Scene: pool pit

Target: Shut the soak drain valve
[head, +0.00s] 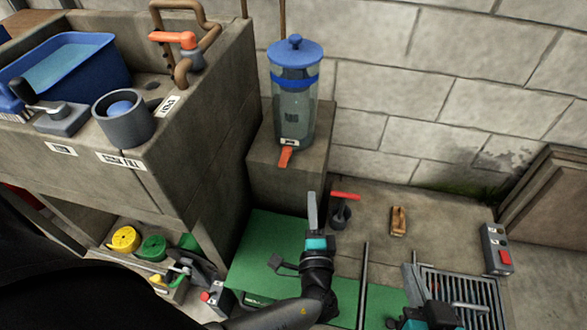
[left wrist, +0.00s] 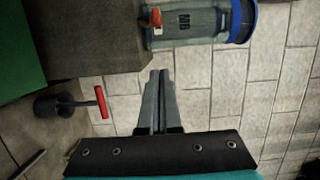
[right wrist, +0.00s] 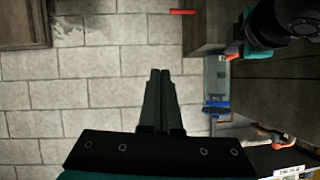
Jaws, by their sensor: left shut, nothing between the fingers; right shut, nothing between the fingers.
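A red-handled valve (head: 343,201) with a dark round body stands on the stone floor, right of my left gripper in the head view. In the left wrist view its red handle (left wrist: 102,102) is left of the fingers. A clear tank (head: 293,115) with a blue lid has an orange tap lever (head: 285,157) at its base. Another orange lever (head: 176,38) sits on the copper pipe. I cannot read which one is the soak drain. My left gripper (head: 312,196) is shut and empty, touching none of them. My right gripper (head: 412,268) is shut and empty at the lower right.
A stone sink (head: 190,135) with a blue tub (head: 75,66) and a grey cup (head: 124,118) stands at left. The tank rests on a stone block (head: 262,170). A green mat (head: 255,250), a floor grate (head: 460,285) and a red-button box (head: 497,250) lie below. A block wall closes the back.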

